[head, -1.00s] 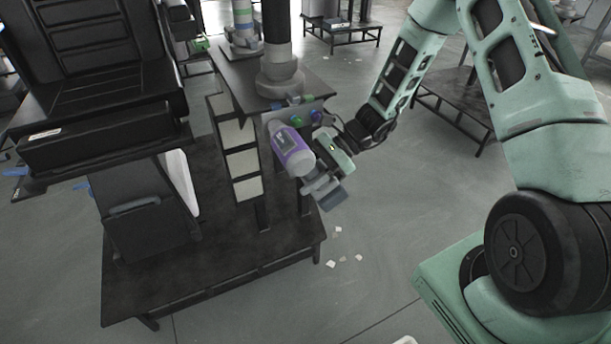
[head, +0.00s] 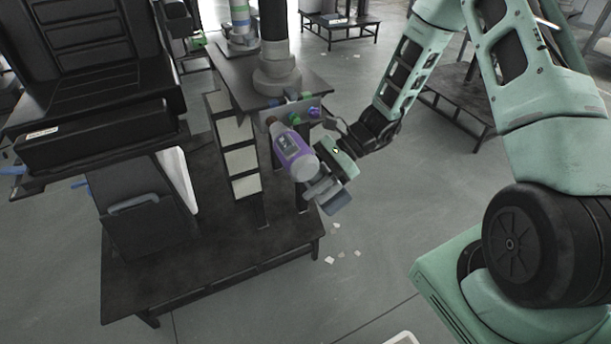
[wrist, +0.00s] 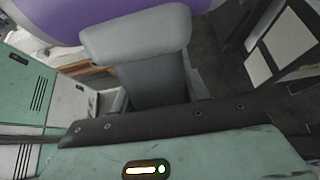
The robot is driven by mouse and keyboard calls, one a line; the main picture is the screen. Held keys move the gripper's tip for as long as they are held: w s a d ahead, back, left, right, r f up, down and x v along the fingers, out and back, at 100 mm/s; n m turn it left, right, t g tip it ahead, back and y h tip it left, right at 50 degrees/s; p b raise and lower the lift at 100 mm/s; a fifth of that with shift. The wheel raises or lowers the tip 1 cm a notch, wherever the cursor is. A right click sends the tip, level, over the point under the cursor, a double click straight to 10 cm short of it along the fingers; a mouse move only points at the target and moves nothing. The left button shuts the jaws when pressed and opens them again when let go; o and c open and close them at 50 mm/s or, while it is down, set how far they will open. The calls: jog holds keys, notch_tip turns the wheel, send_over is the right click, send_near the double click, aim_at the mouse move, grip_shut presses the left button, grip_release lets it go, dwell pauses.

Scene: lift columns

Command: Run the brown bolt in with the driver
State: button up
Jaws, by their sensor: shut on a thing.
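The driver (head: 291,152), a purple and grey tool with a small dark display, is held tilted by my gripper (head: 327,180). Its nose points up and left at the bolt panel (head: 305,112) under the column. A small brown spot, likely the brown bolt (head: 270,120), shows at the nose; I cannot tell whether they touch. A green bolt (head: 314,112) and a blue bolt (head: 276,103) sit on the panel. In the wrist view the driver's grey handle (wrist: 150,60) stands at my gripper, with its purple body (wrist: 50,22) above; the nose and bolts are out of view.
A rack of pale panels (head: 240,160) is left of the driver. A black seat (head: 95,110) stands at the left on a low dark platform (head: 220,260).

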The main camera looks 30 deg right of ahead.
jog(key=shift+s, duration=1.25)
jog(key=shift+s, duration=2)
